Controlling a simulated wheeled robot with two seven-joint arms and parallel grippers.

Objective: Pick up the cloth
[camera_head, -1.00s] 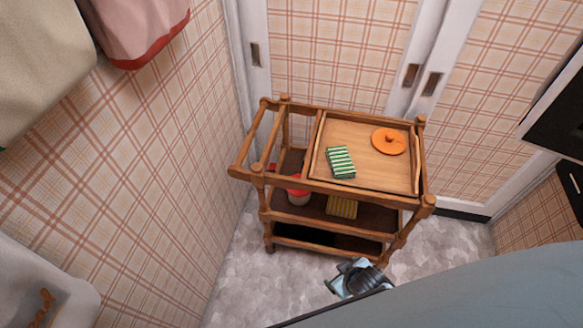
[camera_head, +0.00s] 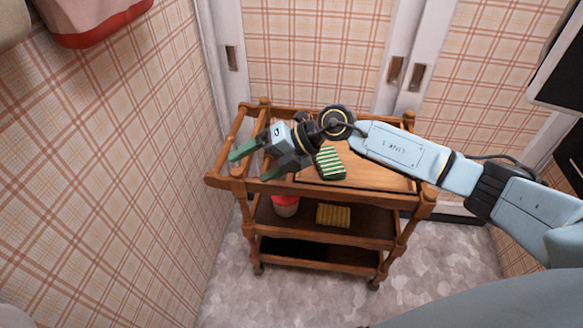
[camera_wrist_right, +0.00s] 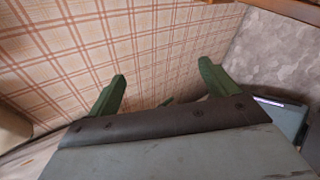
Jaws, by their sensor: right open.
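A folded green-and-white striped cloth (camera_head: 330,163) lies on the wooden tray (camera_head: 374,174) on top of the cart, partly beside and under my right arm in the picture. My right gripper (camera_head: 254,162) is over the left part of the cart, left of the cloth, with its green fingers apart and nothing between them. In the right wrist view the open fingers (camera_wrist_right: 163,92) point toward the plaid wall and the cloth is not seen. A second folded cloth-like item, yellow striped (camera_head: 333,216), lies on the middle shelf. My left gripper is not in view.
The wooden cart (camera_head: 317,191) has rails and posts around its top. A red-and-white container (camera_head: 286,205) stands on the middle shelf. The plaid wall (camera_head: 120,190) is close on the left, and doors stand behind the cart. My arm hides the orange lid's place.

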